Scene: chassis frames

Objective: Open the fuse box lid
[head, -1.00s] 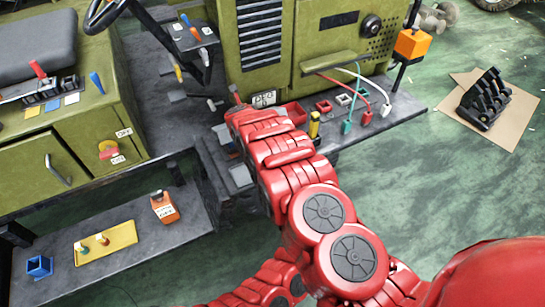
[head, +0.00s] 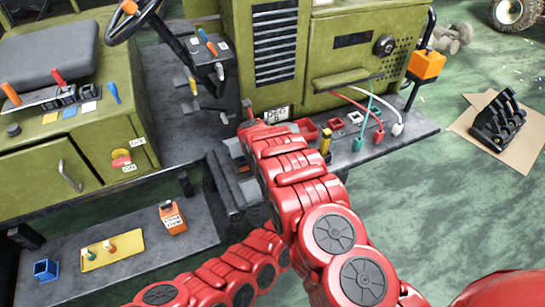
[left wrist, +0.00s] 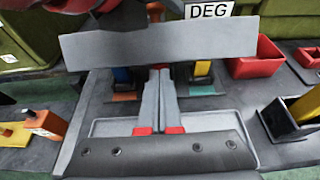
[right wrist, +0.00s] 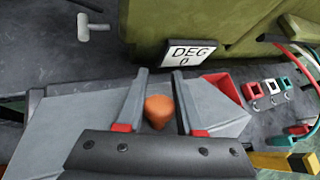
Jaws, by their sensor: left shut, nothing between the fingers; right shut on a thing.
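A flat grey lid (left wrist: 105,50) is lifted and tilted above the grey fuse box (left wrist: 105,127) in the left wrist view. A blue block and a yellow block show under it. In the right wrist view my right gripper (right wrist: 160,85) is shut on an orange knob (right wrist: 159,110) standing on the grey lid (right wrist: 70,115). My left gripper (left wrist: 157,72) is shut and empty, its fingertips close to the lid's lower edge; I cannot tell whether they touch it.
A sign reading DEG (head: 277,114) stands behind the box. Red bin (left wrist: 257,58), coloured sockets and cables (head: 375,120) lie to its right. An orange box (head: 426,64) on a post stands at the right. A lower shelf (head: 130,265) holds a yellow tray.

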